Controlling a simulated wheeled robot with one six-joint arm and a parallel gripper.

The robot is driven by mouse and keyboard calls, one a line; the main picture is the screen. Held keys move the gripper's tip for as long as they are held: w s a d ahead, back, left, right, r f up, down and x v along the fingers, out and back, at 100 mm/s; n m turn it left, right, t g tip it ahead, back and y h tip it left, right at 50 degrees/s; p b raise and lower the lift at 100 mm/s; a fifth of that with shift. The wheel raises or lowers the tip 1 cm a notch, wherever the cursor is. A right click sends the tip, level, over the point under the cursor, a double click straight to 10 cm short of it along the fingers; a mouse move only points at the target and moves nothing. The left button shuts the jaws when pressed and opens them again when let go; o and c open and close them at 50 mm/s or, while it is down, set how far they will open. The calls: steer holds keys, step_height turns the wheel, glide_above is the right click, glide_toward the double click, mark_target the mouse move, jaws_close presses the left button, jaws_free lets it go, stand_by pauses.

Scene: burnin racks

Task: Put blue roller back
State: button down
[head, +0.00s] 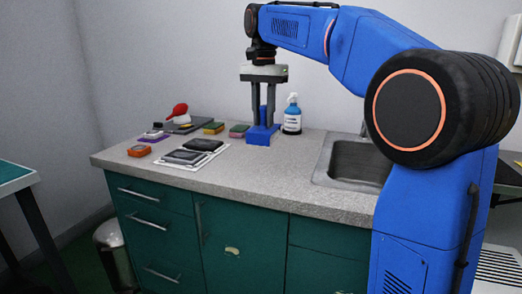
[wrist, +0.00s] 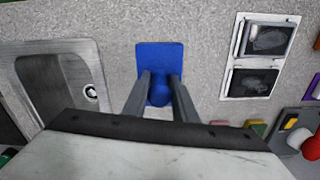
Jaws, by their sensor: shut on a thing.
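My gripper (head: 263,118) points down over the counter, its two fingers closed on the blue roller (wrist: 158,96). In the wrist view the roller's rounded blue end shows between the fingers (wrist: 160,80). A flat blue block (wrist: 160,56) shows directly beyond it. In the head view the block (head: 260,138) sits on the counter, with blue upright parts at the fingers. The same blue colour hides where the roller ends and the block begins, so I cannot tell whether they are joined or only touching.
A blue spray bottle (head: 292,118) stands just right of the block. The sink (head: 358,163) is farther right. A white tray with dark pads (head: 188,154), sponges (head: 213,128) and a red-bulbed object (head: 178,112) are at the left. Bare counter (head: 270,172) lies in front.

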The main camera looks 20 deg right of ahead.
mark_target(264, 106)
steer(key=shift+f, duration=4.05)
steer(key=shift+s+f, duration=0.15)
steer(key=shift+f, duration=0.6)
steer(key=c, duration=1.4)
jaws_free()
steer(key=shift+c, duration=0.2)
step_height(264, 106, up, 14)
steer(key=shift+f, duration=0.25)
